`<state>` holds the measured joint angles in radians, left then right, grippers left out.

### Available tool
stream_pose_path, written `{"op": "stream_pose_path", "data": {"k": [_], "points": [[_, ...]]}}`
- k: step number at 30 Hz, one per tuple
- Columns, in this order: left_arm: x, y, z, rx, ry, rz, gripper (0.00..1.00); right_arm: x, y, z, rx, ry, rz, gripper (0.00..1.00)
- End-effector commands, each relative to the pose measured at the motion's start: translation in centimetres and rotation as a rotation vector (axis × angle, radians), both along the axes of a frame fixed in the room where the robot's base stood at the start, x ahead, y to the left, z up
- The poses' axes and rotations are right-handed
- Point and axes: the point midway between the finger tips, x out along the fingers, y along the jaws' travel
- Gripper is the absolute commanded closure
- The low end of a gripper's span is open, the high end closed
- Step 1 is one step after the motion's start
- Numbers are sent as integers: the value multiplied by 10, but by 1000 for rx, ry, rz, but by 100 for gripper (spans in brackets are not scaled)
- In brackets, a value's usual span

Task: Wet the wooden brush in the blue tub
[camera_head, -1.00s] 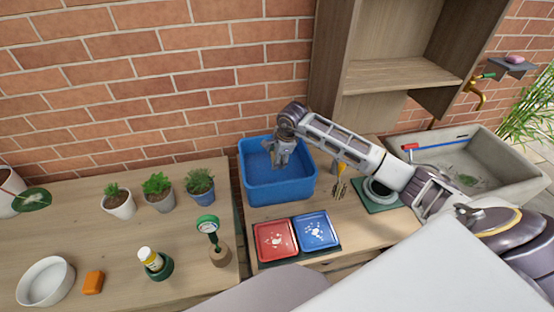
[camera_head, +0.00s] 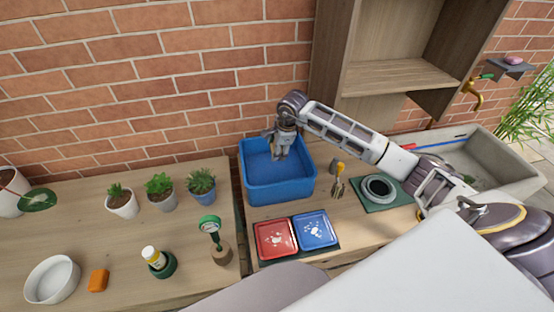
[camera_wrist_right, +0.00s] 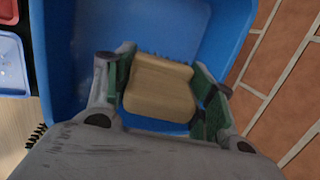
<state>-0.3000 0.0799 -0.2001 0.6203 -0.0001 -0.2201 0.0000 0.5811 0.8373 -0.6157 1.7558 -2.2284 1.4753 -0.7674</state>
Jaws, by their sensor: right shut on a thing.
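The blue tub (camera_head: 280,188) stands on the wooden bench against the brick wall; its wall also shows in the right wrist view (camera_wrist_right: 70,60). My right gripper (camera_head: 279,154) reaches in over the tub from the right. In the right wrist view, the right gripper (camera_wrist_right: 163,92) is shut on the wooden brush (camera_wrist_right: 158,88), a pale wooden block with dark bristles along its far edge. The brush is over or inside the tub; I cannot tell whether its bristles touch water. The head view hardly shows the brush. My left gripper is not in view.
A red tray (camera_head: 275,239) and a blue tray (camera_head: 315,230) lie in front of the tub. Small potted plants (camera_head: 160,191) stand to its left.

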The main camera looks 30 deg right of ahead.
Motion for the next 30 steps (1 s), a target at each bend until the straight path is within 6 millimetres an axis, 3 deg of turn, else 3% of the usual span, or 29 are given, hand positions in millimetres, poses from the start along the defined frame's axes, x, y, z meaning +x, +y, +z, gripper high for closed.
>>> {"op": "stream_pose_path", "data": {"k": [18, 30], "points": [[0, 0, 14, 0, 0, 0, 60, 0, 0, 31, 0, -1, -1, 64], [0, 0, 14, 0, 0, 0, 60, 0, 0, 34, 0, 0, -1, 64]]}}
